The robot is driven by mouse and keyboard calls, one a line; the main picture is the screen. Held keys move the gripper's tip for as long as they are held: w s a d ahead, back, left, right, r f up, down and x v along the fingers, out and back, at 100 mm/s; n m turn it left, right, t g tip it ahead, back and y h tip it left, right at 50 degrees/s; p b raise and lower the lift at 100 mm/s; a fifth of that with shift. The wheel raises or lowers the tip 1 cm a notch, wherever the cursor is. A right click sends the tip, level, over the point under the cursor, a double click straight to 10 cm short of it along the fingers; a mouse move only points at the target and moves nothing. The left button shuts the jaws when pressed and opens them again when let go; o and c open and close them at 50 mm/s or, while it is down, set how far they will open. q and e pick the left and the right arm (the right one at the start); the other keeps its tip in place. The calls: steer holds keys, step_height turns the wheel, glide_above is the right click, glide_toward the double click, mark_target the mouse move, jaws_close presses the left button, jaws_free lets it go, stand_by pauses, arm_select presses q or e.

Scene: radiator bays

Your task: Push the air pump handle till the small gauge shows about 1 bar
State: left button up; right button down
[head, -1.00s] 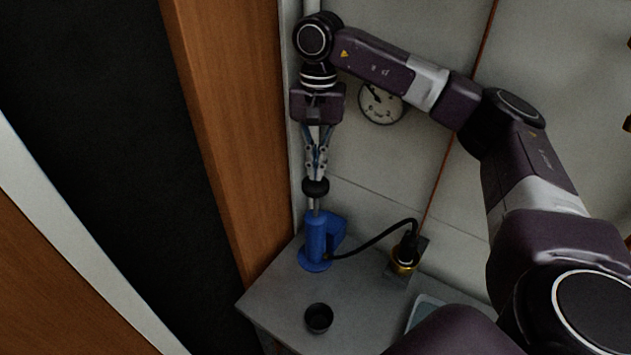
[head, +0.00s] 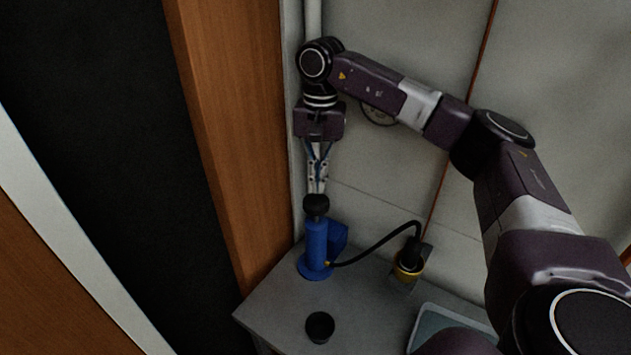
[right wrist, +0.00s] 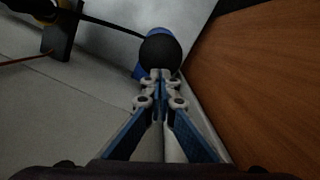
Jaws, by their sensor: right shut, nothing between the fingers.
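The blue air pump (head: 317,245) stands upright on the grey bench in the head view. Its black round handle (head: 316,205) is low, close to the top of the pump body, with no rod clearly showing. My right gripper (head: 317,190) points down with its fingers shut and empty, and its tips meet the top of the handle. In the right wrist view the handle (right wrist: 160,53) lies just beyond the shut fingertips. The gauge (head: 379,113) on the wall is mostly covered by my right arm, so its needle cannot be read. My left gripper is not in view.
A black hose (head: 375,245) runs from the pump to a brass and black fitting (head: 409,262) by the wall. A black cup (head: 320,326) and a pale tray (head: 445,325) are on the bench (head: 275,310). A wooden panel (head: 232,130) stands close on the left.

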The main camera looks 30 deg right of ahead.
steer(key=shift+w+d+r, duration=0.1)
steer(key=shift+d+r, duration=0.05)
step_height(320, 180, up, 8)
steer(key=shift+w, duration=0.25)
stand_by(0.5)
steer(key=shift+d, duration=0.2)
steer(key=shift+a, duration=0.1)
stand_by(1.1)
